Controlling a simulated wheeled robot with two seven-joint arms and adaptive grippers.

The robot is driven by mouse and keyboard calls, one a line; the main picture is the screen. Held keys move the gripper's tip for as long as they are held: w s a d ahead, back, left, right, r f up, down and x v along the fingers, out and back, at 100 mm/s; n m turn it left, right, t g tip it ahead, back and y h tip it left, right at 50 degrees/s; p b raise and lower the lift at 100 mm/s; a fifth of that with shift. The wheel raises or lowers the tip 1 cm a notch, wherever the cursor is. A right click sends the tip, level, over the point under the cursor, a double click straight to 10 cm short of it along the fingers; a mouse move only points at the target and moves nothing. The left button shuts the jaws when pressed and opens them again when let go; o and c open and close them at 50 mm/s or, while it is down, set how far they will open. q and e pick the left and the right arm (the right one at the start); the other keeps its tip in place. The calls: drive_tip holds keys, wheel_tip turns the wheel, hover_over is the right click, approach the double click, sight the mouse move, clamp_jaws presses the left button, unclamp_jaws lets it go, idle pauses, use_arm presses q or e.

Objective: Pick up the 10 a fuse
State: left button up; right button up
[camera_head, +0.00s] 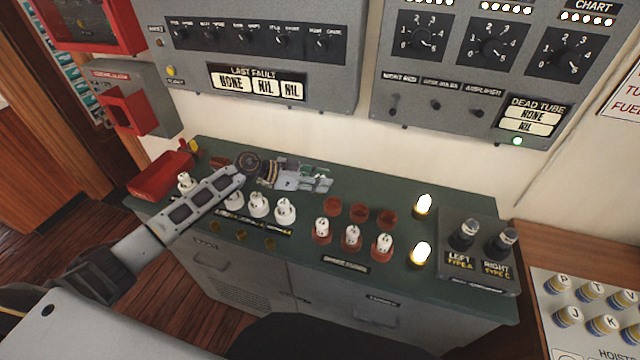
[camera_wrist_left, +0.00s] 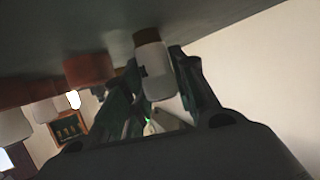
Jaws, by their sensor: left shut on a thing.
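My left gripper (camera_head: 318,180) is at the end of the arm from the left, low over the back of the green counter (camera_head: 430,285). In the left wrist view, its fingers (camera_wrist_left: 165,85) are shut on a white cylindrical fuse (camera_wrist_left: 152,62) with a brown end against or close to the counter surface. I cannot read its rating, and I cannot make it out in the head view. Other white fuses stand in a left group (camera_head: 258,205) and a front right row (camera_head: 351,238). My right gripper is not in view.
Empty red sockets (camera_head: 360,212) lie just right of my left gripper. A red tray (camera_head: 160,178) sits at the counter's left end. Two lit lamps (camera_head: 422,254) and a grey box with two tubes (camera_head: 478,262) stand to the right. Wall panels (camera_head: 262,52) rise behind.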

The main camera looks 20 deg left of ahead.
use_arm(q)
drive_tip(key=shift+r, duration=0.2)
drive_tip(key=shift+c, duration=0.5)
drive_tip(key=shift+s+r, duration=0.15)
drive_tip(key=shift+r, duration=0.35)
wheel_tip(320, 180, up, 4)
drive_tip(key=shift+r, duration=0.25)
drive_tip(key=shift+s+r, duration=0.1)
drive_tip(key=shift+r, duration=0.5)
drive_tip(key=s+p, duration=0.1)
drive_tip(key=s, duration=1.8)
drive_tip(key=shift+a+p, duration=0.35)
drive_tip(key=shift+p, duration=0.05)
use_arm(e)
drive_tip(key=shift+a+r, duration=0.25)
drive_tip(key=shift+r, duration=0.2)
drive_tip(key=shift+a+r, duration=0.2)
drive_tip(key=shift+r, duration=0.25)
use_arm(q)
drive_tip(key=shift+s, duration=0.2)
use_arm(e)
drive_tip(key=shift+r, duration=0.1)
